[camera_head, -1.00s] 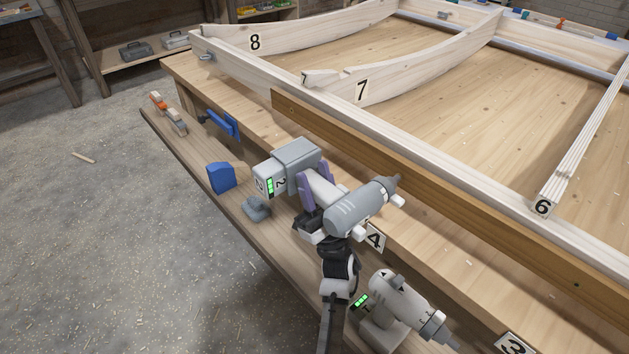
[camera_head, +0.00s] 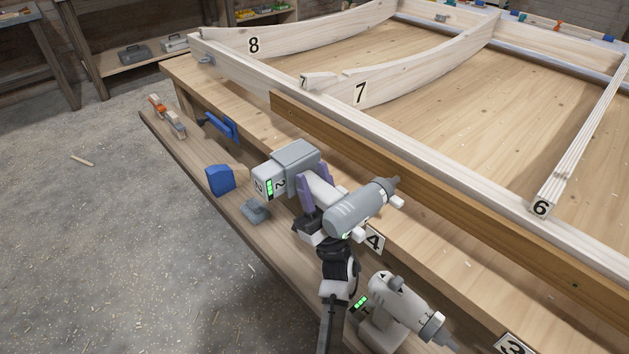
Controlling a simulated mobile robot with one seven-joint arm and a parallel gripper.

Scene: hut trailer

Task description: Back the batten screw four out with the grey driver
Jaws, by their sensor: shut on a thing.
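The grey driver (camera_head: 360,206) is held on its side above the front of the bench. Its battery end (camera_head: 287,168) carries a 2 and green lights, and its nose points up and right in the picture, towards the brown batten (camera_head: 450,206). My gripper (camera_head: 314,190) has purple fingers shut on the driver's handle. The batten runs along the front of the pale frame. A plate marked 4 (camera_head: 374,240) sits on the bench front, just below the driver's nose. I cannot make out screw four or whether the nose touches anything.
A second, paler driver (camera_head: 400,300) stands on the lower ledge, close to my arm on the right. A plate marked 3 (camera_head: 513,345) is at the bottom right. A blue block (camera_head: 220,179), a blue clamp (camera_head: 221,126) and an orange-handled tool (camera_head: 167,115) lie along the ledge.

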